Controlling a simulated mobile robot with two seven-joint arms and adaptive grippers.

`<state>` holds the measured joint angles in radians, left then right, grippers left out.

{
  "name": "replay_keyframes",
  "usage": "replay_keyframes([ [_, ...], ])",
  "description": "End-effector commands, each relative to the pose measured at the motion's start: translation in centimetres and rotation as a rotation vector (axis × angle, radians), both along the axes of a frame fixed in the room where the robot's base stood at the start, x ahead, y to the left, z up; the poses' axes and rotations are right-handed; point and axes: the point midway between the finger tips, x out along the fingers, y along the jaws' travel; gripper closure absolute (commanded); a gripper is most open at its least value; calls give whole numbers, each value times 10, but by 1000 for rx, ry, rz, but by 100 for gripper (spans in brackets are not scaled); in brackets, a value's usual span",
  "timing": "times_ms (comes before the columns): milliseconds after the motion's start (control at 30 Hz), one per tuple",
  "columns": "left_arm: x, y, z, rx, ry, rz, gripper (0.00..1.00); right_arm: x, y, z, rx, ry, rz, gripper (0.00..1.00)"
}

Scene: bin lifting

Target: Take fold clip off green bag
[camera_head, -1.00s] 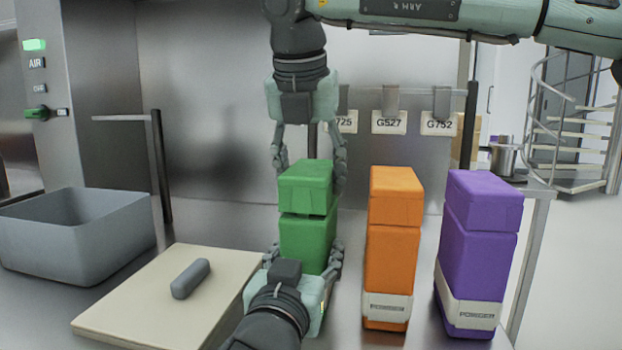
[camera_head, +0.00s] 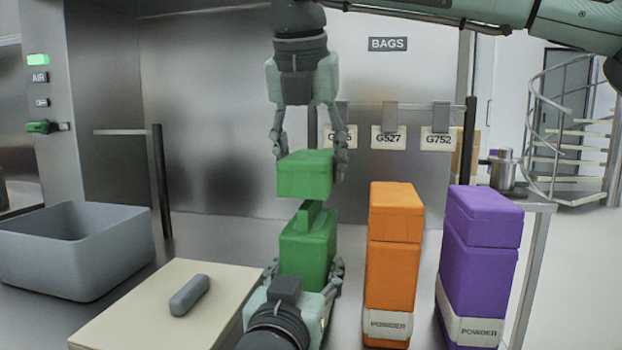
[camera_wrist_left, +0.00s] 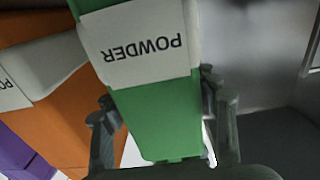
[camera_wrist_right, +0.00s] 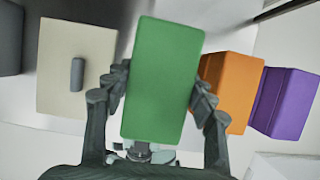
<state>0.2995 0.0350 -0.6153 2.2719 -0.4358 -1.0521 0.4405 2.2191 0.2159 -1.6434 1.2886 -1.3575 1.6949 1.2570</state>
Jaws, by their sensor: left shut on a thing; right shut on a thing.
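The green fold clip (camera_head: 304,176) is a box-shaped cap held between the fingers of my right gripper (camera_head: 308,158), which reaches down from above. It fills the middle of the right wrist view (camera_wrist_right: 163,75). The green bag (camera_head: 306,262) stands below it, with a narrow green upright neck on its top. The clip is up at the neck's tip; I cannot tell whether they still touch. My left gripper (camera_head: 304,274) is shut around the bag's sides from the front. In the left wrist view the bag (camera_wrist_left: 155,115) shows a white POWDER label.
An orange bag (camera_head: 392,270) and a purple bag (camera_head: 478,270) stand to the right, each with its top on. A cream board (camera_head: 150,310) with a grey rounded bar (camera_head: 189,296) lies at left. A grey open bin (camera_head: 75,250) is behind it. Tags hang from a rail behind.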

Motion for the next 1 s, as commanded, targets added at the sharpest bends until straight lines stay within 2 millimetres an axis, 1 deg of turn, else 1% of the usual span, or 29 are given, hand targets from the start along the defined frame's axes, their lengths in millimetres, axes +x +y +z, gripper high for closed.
replay_keyframes([
  [33,0,0,-1,0,1,-1,92,0,1,6,0,-1,0,79],
  [133,0,0,-1,0,1,-1,92,0,0,13,-1,-1,1,79],
  [367,0,0,0,0,1,-1,92,0,0,14,-1,0,1,79],
  [400,0,0,0,0,1,-1,35,0,0,14,-1,0,1,79],
  [567,0,0,0,0,1,-1,16,0,0,13,-1,0,1,79],
  [867,-1,0,0,0,0,0,16,0,0,13,-1,0,1,79],
  [1000,-12,2,-1,-1,1,-2,16,0,0,13,-1,1,1,79],
])
